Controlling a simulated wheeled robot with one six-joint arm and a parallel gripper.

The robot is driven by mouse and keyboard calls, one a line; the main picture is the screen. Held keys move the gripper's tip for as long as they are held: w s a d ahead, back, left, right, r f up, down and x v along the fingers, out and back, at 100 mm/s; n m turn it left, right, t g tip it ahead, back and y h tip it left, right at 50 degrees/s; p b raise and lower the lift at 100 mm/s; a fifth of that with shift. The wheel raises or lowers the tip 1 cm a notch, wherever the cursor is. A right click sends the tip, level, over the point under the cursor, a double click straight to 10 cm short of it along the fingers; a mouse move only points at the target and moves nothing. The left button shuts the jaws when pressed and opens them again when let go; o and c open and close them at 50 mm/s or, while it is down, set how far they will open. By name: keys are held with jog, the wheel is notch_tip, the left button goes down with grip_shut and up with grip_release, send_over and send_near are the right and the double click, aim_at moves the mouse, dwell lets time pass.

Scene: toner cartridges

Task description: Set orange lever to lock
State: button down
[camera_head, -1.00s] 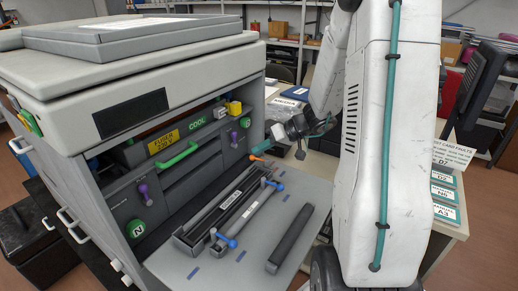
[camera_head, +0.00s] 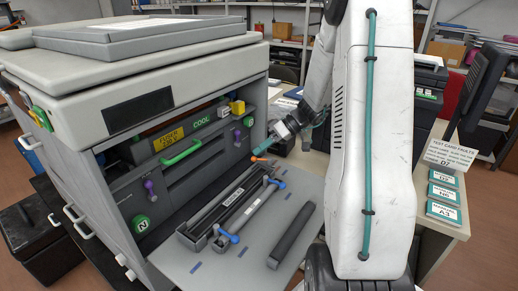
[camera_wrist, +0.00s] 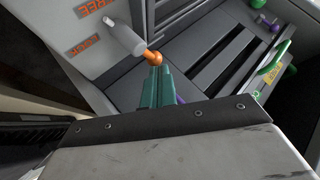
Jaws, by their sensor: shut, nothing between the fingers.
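The orange lever (camera_head: 261,159) sits at the right end of the machine's open front, near the inner edge of the grey shelf. In the wrist view its orange end (camera_wrist: 153,56) shows just beyond my fingertips, beside a light grey cylinder. My gripper (camera_head: 256,153) has teal fingers, shut and empty, pointing down and left at the lever. In the wrist view the shut fingers (camera_wrist: 154,70) lie very close to the orange end; I cannot tell whether they touch it.
The open grey shelf (camera_head: 190,270) holds a trough (camera_head: 222,207), a roller with blue ends (camera_head: 250,210) and a dark bar (camera_head: 292,235). A green handle (camera_head: 182,153) and purple knobs (camera_head: 150,189) stick out of the machine. A side table with cards (camera_head: 443,192) stands right.

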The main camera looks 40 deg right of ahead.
jog(key=shift+a+n+g, duration=0.2)
jog(key=shift+n+g, duration=0.2)
jog(key=shift+n, duration=0.1)
jog(key=shift+s+a, duration=0.15)
jog(key=shift+a, duration=0.05)
jog(key=shift+a+n+g+y, duration=0.1)
jog(key=shift+n+g+y, duration=0.2)
jog(key=shift+n+g, duration=0.3)
jog(key=shift+s+a, duration=0.35)
jog(key=shift+s, duration=0.1)
jog(key=shift+s+a+n+g, duration=0.1)
jog(key=shift+n+g, duration=0.7)
jog(key=shift+n, duration=0.2)
jog(key=shift+s, duration=0.15)
jog(key=shift+s+a, duration=0.1)
